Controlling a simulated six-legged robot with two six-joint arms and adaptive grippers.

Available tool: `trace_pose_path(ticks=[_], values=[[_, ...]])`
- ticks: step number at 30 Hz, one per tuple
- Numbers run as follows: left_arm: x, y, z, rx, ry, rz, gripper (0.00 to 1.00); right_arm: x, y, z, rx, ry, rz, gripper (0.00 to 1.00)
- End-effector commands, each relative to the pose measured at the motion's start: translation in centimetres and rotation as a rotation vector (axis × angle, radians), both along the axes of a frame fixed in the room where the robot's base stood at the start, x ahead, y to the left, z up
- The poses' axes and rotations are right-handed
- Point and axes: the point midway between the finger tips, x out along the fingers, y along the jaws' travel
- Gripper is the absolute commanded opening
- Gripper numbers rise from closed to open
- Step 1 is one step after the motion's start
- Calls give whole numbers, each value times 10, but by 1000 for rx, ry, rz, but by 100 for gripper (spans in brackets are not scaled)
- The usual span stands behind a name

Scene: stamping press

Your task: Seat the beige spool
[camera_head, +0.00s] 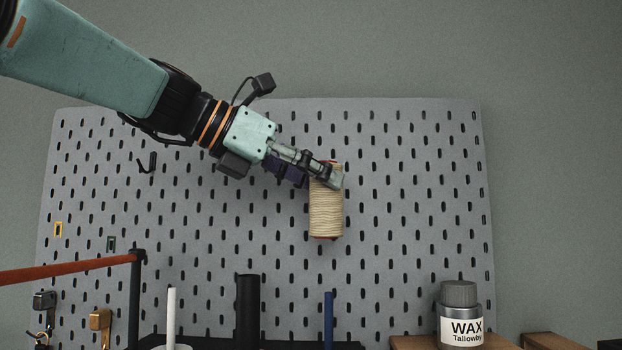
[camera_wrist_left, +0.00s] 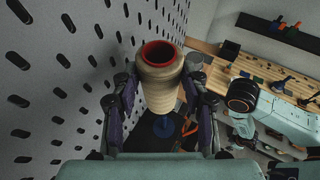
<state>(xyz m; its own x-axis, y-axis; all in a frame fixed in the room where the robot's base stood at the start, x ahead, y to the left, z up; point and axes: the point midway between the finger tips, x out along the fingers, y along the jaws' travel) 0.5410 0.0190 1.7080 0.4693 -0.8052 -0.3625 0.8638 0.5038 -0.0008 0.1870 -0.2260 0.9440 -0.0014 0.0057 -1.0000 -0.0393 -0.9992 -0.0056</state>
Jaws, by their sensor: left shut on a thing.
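The beige spool (camera_head: 326,212) is wound with pale cord and has red ends. It is held upright in the air in front of the pegboard, and its hollow red-rimmed top shows in the left wrist view (camera_wrist_left: 160,84). My left gripper (camera_head: 325,178) is shut on the spool near its upper end, with one finger on each side in the wrist view. A thin blue post (camera_head: 328,318) stands below the spool in the head view. A blue round piece (camera_wrist_left: 166,127) shows beneath the spool in the wrist view. My right gripper is not seen.
A white post (camera_head: 171,318) and a thick black post (camera_head: 247,312) stand left of the blue one. A wax jar (camera_head: 460,316) stands at right on a wooden surface. The pegboard (camera_head: 420,200) stands behind.

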Motion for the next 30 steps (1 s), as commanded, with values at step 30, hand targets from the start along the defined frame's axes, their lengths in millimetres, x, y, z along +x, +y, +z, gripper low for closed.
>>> trace_pose_path(ticks=[30], values=[[-2,-1,-46,-1,-1,-1,13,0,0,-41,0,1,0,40]])
